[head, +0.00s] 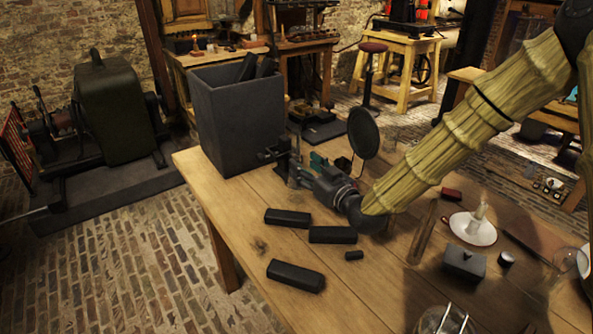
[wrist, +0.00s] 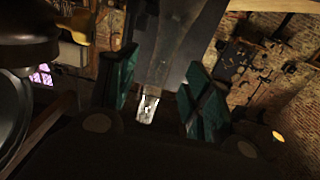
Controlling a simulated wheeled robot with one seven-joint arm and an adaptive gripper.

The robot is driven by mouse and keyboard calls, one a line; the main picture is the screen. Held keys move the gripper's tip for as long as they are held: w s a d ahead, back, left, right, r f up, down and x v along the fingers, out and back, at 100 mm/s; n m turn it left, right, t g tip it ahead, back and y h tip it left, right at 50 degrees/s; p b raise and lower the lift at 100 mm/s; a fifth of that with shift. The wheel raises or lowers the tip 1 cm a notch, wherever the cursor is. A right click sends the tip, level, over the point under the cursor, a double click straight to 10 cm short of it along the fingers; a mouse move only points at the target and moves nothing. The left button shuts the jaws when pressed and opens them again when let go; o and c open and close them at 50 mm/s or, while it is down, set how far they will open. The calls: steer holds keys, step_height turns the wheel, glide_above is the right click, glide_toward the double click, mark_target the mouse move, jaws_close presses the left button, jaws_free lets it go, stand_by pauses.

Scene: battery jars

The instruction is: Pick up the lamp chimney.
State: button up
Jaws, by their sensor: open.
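A clear glass piece (head: 560,278) lies at the right edge of the table in the head view, partly cut off by the frame. It may be the lamp chimney, but its outline is too faint to be sure. My gripper (head: 316,162) is far to the left of it, low over the table's far side beside the big dark box. In the wrist view my gripper (wrist: 158,92) has its two green pads spread apart. I see nothing held between them. A grey upright surface and a small bright spot show beyond the pads; I cannot tell what the spot is.
A big dark box (head: 236,115) stands at the table's far left corner. Black blocks (head: 295,275) lie front left. A round dark disc (head: 363,133) stands behind my wrist. A candle on a white saucer (head: 473,230), a grey box (head: 464,264) and a glass jar (head: 443,321) are right.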

mark_target(300, 161)
steer(key=shift+w+a+r, duration=0.15)
steer(key=shift+a+r, duration=0.05)
steer(key=shift+r, duration=0.1)
steer(key=x, duration=0.3)
steer(key=shift+w+f+p, duration=0.25)
steer(key=shift+f+p, duration=0.05)
steer(key=shift+p, duration=0.05)
steer(key=shift+w+a+r, duration=0.1)
steer(key=shift+w+a, duration=0.2)
steer(key=shift+a, duration=0.05)
jaws_close()
